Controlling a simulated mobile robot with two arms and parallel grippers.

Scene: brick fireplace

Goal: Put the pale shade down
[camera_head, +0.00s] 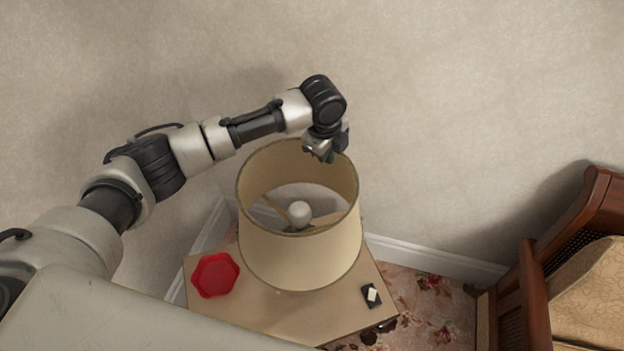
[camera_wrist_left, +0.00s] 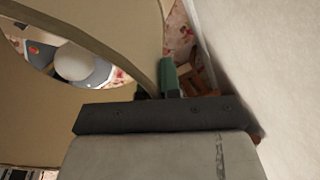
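The pale shade (camera_head: 300,257) is a beige, open-topped lampshade in the middle of the head view, over the small table. It also fills the left of the left wrist view (camera_wrist_left: 115,115). Its open top faces up and shows a round white bulb (camera_head: 299,211) inside; the bulb also shows in the wrist view (camera_wrist_left: 74,62). My left gripper (camera_head: 325,152) is at the shade's far rim, with the wall between its fingers, one green finger (camera_wrist_left: 169,76) on the outside. The shade's lower edge hides its contact with the tabletop. My right gripper is not in view.
The small wooden table (camera_head: 300,322) stands against the wall. It bears a red octagonal dish (camera_head: 215,275) at left and a small dark item with a pale top (camera_head: 371,295) at right. A wooden chair with a tan cushion (camera_head: 590,290) stands at right, beyond floral carpet (camera_head: 435,305).

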